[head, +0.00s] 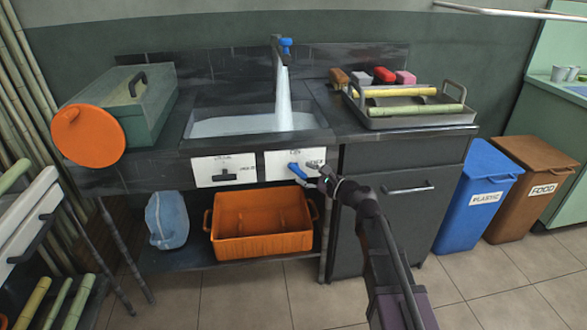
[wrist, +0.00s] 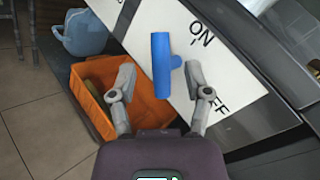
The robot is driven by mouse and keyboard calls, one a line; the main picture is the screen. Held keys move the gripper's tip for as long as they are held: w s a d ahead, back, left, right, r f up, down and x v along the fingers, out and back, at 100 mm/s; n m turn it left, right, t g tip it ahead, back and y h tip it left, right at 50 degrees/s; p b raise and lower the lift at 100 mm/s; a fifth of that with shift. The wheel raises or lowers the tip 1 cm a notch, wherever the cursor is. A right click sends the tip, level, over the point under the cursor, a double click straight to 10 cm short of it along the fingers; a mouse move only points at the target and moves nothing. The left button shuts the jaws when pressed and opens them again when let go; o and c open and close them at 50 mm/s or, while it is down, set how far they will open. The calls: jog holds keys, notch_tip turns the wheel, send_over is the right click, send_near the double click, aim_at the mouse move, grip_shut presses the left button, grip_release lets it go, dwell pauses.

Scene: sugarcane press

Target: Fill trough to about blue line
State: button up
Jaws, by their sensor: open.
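The trough (head: 300,137) is a dark sink set in the counter. A white stream of water (head: 283,95) runs from the tap (head: 277,58) into it, and pale water (head: 230,126) covers its bottom. I cannot make out a blue line inside. A blue T-shaped handle (head: 297,170) sits on a white label on the trough's front; it also shows in the wrist view (wrist: 161,65), beside the words ON and OFF. My gripper (head: 316,174) is open in front of that label. In the wrist view its fingers (wrist: 160,77) are on either side of the handle's lower end, apparently not gripping it.
A second white label with a black handle (head: 224,176) is to the left. An orange crate (head: 262,245) and a blue jug (head: 167,220) are on the shelf below. A metal tray (head: 415,122) with cane pieces is on the right counter. Blue and brown bins stand further right.

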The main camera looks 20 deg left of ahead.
aim_at(296, 169)
jog(key=shift+x, duration=2.45)
grip_shut()
